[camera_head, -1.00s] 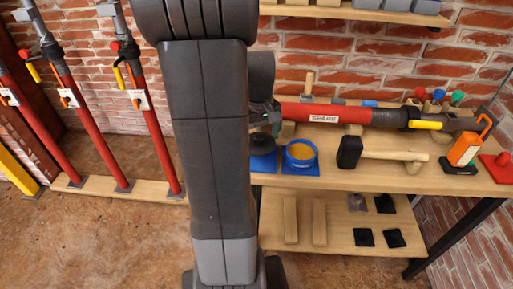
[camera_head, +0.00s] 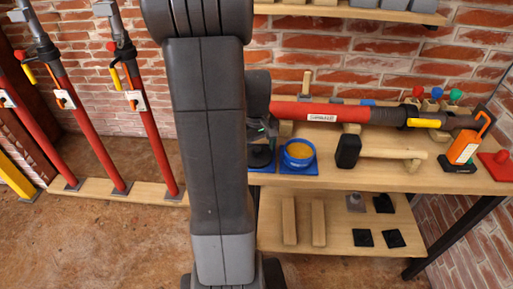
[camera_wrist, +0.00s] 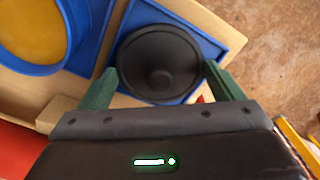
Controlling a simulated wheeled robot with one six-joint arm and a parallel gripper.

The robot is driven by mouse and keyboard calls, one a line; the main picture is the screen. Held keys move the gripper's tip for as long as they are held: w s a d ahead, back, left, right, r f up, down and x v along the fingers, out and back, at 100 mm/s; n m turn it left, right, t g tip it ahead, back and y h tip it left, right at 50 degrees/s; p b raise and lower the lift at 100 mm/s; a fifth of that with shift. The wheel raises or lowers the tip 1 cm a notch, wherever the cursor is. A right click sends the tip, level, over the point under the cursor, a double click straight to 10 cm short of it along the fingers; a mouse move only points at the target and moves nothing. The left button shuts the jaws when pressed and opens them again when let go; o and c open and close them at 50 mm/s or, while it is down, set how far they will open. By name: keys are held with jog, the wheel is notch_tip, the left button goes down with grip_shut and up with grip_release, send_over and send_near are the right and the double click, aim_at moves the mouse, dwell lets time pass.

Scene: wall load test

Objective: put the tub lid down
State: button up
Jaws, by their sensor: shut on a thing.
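The tub lid (camera_wrist: 160,60) is a round black disc with a raised knob, between the two green fingers of my gripper (camera_wrist: 160,73) in the wrist view. My gripper is shut on it. The lid is over a blue square mat (camera_wrist: 207,47) with a raised edge; I cannot tell whether it touches. In the head view the lid (camera_head: 261,158) shows at the bench's left end, partly hidden by my arm, with my gripper (camera_head: 268,130) above it. The open blue tub (camera_head: 298,160) with yellow contents stands just right, also in the wrist view (camera_wrist: 62,62).
A red prop (camera_head: 340,113) lies along the back of the wooden bench (camera_head: 400,178). A black-headed mallet (camera_head: 348,151) lies right of the tub. An orange device (camera_head: 464,150) stands farther right. Red props (camera_head: 157,150) stand against the wall at left.

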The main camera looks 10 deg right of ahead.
aim_at(256, 148)
jog(key=o, duration=0.7)
jog(key=shift+o, duration=0.2)
jog(key=shift+r+p, duration=0.45)
jog(key=shift+r, duration=0.05)
notch_tip(256, 148, up, 12)
jog(key=p, duration=0.1)
